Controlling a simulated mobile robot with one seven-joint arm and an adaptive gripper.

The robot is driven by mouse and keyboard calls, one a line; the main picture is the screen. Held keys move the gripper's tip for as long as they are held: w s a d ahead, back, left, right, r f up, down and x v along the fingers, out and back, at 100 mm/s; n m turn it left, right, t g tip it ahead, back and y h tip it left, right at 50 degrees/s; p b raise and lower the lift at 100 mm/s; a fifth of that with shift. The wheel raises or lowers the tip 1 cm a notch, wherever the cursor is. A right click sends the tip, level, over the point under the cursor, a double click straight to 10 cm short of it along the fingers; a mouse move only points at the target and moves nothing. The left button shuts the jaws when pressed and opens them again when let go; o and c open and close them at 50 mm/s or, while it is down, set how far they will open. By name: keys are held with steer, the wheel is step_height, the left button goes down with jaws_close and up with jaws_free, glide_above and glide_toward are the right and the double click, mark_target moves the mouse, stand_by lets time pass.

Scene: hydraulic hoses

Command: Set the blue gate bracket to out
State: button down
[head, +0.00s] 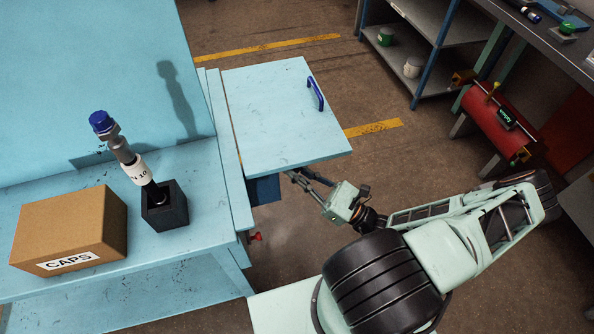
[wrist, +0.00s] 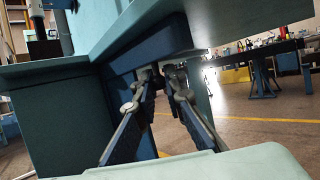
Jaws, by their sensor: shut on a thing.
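The blue gate bracket (head: 264,189) shows in the head view as a dark blue piece below the near left part of the light blue gate flap (head: 285,120). In the wrist view the bracket (wrist: 150,58) is under the flap (wrist: 180,15), against the bench side. My gripper (head: 290,174) reaches in under the flap's near edge from the right. In the wrist view my gripper (wrist: 161,75) has its fingertips at the bracket's lower edge, shut on it. The exact contact is dark and partly hidden by the fingers.
The flap lies about level beside the bench (head: 190,255) and has a blue handle (head: 316,93). A CAPS box (head: 70,230) and a black holder (head: 165,207) with an upright hose stand on the bench. A red knob (head: 256,237) sits below its edge. Floor beyond the flap is clear.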

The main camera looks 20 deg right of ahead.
steer(key=shift+s+f, duration=0.1)
steer(key=shift+s, duration=0.05)
stand_by(0.3)
steer(key=c, duration=2)
jaws_free()
steer(key=v, duration=1.2)
